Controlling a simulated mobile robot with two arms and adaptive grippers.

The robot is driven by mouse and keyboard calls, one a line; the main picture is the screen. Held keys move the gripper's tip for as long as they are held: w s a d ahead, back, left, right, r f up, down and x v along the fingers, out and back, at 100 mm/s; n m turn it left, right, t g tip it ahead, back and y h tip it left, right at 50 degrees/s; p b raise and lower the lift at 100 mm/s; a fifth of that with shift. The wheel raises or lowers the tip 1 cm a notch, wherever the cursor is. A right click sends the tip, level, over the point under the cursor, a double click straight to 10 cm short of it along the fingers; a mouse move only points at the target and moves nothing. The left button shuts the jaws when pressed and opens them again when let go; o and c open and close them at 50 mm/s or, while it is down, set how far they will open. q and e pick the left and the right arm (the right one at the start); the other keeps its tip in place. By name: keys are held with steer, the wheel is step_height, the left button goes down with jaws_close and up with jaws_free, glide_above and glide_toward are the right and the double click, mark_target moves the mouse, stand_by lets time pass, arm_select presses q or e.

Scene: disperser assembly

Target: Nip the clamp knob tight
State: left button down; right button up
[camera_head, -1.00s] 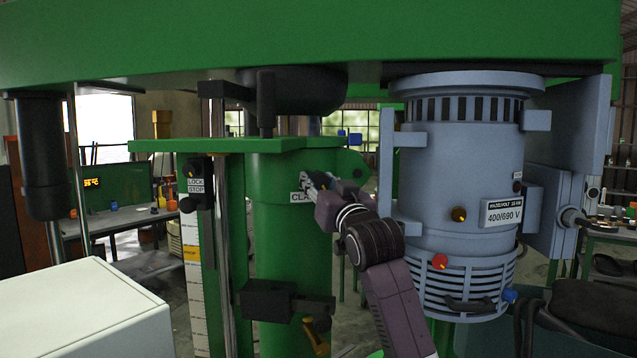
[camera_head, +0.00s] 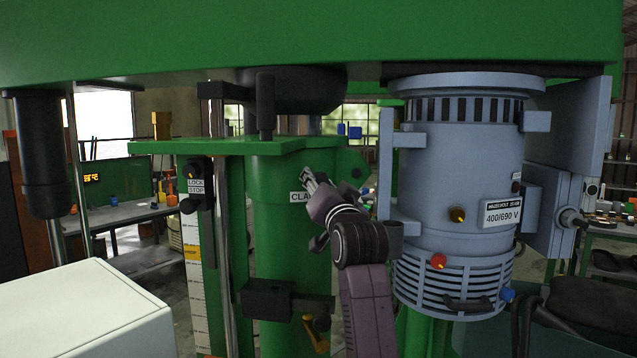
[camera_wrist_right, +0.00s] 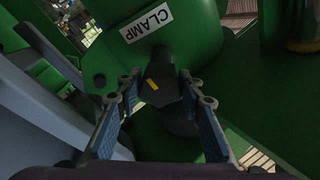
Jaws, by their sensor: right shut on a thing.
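The dark clamp knob (camera_wrist_right: 164,96) with a yellow mark sits on the green column, just below the white CLAMP label (camera_wrist_right: 146,21) in the right wrist view. In the head view my right gripper (camera_head: 312,181) reaches the green column (camera_head: 285,235) beside the partly covered CLAMP label (camera_head: 299,197), and the knob is hidden behind the fingers. My left gripper is in neither view.
The grey motor (camera_head: 455,165) stands close to the right of my right arm. A green beam (camera_head: 300,40) spans the top. A black bracket (camera_head: 268,300) juts from the column below.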

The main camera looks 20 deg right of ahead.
steer(key=shift+f, duration=0.3)
steer(key=o, duration=1.1)
steer(key=shift+r, duration=0.2)
steer(key=shift+o, duration=0.2)
steer(key=shift+s, duration=0.1)
steer(key=s+f, duration=0.2)
steer(key=s, duration=0.9)
steer(key=shift+s+a, duration=0.35)
